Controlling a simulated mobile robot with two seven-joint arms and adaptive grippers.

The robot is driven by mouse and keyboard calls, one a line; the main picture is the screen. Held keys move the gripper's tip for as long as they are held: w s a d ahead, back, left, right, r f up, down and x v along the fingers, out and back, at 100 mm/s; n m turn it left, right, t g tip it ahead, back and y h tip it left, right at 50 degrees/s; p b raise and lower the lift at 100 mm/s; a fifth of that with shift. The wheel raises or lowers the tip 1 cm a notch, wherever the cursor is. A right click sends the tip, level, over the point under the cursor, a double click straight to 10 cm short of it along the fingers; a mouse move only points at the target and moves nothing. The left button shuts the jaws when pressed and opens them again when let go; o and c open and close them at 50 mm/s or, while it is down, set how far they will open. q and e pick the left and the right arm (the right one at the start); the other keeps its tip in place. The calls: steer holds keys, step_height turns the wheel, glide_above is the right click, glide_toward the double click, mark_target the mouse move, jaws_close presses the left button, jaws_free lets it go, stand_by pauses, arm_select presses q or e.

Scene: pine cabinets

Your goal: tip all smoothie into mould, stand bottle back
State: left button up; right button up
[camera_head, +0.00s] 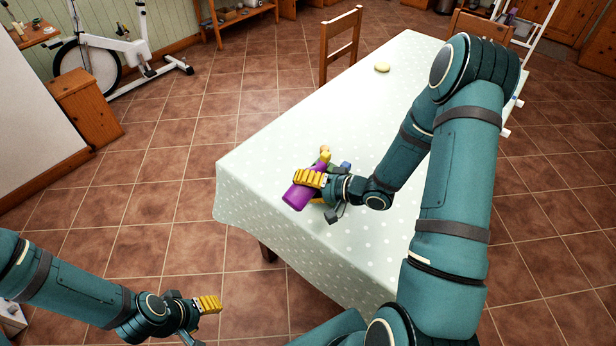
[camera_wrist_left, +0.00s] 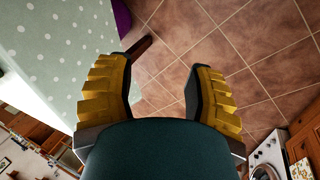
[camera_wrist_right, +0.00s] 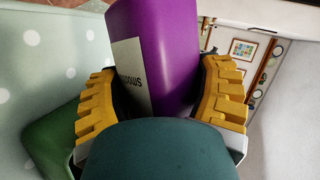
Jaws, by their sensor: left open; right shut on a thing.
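My right gripper (camera_head: 308,179) is shut on a purple bottle (camera_head: 297,197) above the near left part of the table. The bottle is tilted, its broad end towards the lower left. In the right wrist view the bottle (camera_wrist_right: 175,45), with a white label, sits between both yellow fingers. Small orange-yellow and blue pieces (camera_head: 346,166) show beside the gripper, partly hidden; I cannot tell whether they belong to the mould. A green thing (camera_wrist_right: 48,140) lies below the bottle in the right wrist view. My left gripper (camera_head: 212,304) is open and empty over the floor, left of the table.
The table (camera_head: 270,165) has a pale green dotted cloth, with much clear room behind the bottle. A pale yellow round thing (camera_head: 382,67) lies towards its far end. A wooden chair (camera_head: 340,48) stands at the far side.

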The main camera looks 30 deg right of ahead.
mark_target(318, 168)
steer(key=shift+r+m+y+p, duration=0.15)
steer(key=shift+m+y+p, duration=0.3)
steer(key=shift+p, duration=0.2)
steer(key=shift+f+m+y+p, duration=0.2)
steer(key=shift+m+y+p, duration=0.25)
steer(key=shift+m+p, duration=0.3)
steer(key=shift+w+d+r+m+y+p, duration=0.1)
steer(key=shift+d+r+m+y+p, duration=0.2)
steer(key=shift+r+m+y+p, duration=0.55)
steer(key=shift+w+d+r+m+y+p, duration=0.1)
steer(key=shift+d+r+m+y+p, duration=0.15)
steer(key=shift+r+m+p, duration=0.5)
arm_select(q)
step_height(318, 168, up, 6)
steer(key=w, duration=0.2)
steer(key=shift+a+r+t, duration=0.15)
steer(key=shift+r+t, duration=0.05)
steer(key=shift+t, duration=0.1)
arm_select(e)
steer(key=m, duration=0.1)
steer(key=d+r+m+t+y, duration=0.1)
steer(key=m, duration=0.1)
steer(key=w+d+m+t, duration=0.1)
steer(key=m, duration=0.1)
steer(key=shift+r, duration=0.35)
steer(key=shift+d, duration=0.1)
stand_by(3.0)
